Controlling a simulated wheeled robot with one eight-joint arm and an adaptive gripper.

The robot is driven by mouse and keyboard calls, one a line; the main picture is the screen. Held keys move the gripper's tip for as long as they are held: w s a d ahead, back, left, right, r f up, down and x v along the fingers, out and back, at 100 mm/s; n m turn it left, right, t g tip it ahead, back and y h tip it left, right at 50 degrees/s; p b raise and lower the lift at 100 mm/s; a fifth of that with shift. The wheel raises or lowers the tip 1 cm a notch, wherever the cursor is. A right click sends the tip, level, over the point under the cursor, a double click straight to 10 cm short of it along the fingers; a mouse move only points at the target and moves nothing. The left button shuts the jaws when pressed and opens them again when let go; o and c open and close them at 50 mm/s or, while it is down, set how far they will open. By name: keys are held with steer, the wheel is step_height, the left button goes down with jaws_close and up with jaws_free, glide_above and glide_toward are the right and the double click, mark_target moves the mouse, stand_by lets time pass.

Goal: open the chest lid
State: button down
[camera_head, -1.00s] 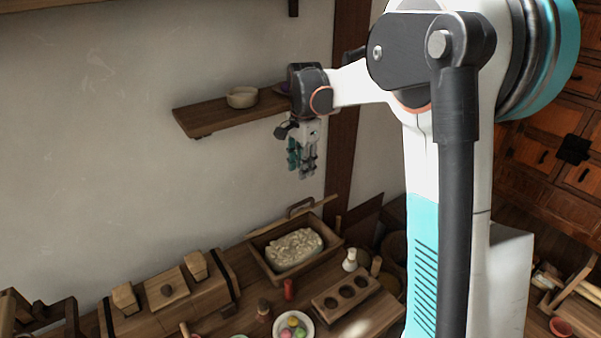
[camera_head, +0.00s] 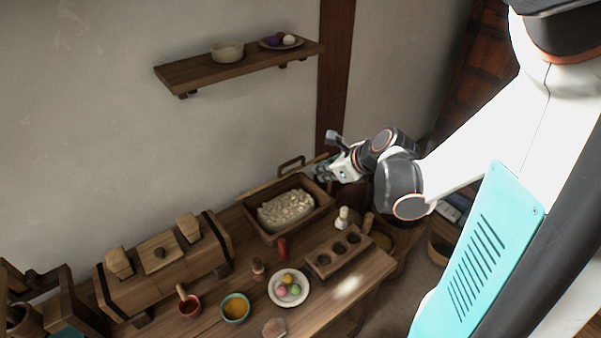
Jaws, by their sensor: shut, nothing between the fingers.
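A long wooden chest-like box (camera_head: 150,292) with dark bands stands at the left of the table. I cannot tell for certain which box is the task's chest. My gripper (camera_head: 321,173) is shut and empty, near the open box's back right corner; whether it touches is unclear.
A wall shelf (camera_head: 235,69) holds a bowl and a plate. Near the front of the table (camera_head: 342,300) are a plate of coloured balls (camera_head: 289,288), small bowls and a block with round hollows (camera_head: 336,251). The wall rises close behind.

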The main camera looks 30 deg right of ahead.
mark_target(280, 173)
steer(key=w+a+f+m+t+b, duration=0.1)
steer(key=w+a+f+m+b, duration=0.1)
steer(key=w, duration=0.6)
step_height(280, 173, down, 3)
steer(key=m+b, duration=0.1)
steer(key=b, duration=0.1)
steer(key=shift+w+t+h+b, duration=0.15)
steer(key=shift+t+h+b, duration=0.15)
steer(key=shift+a+f, duration=0.1)
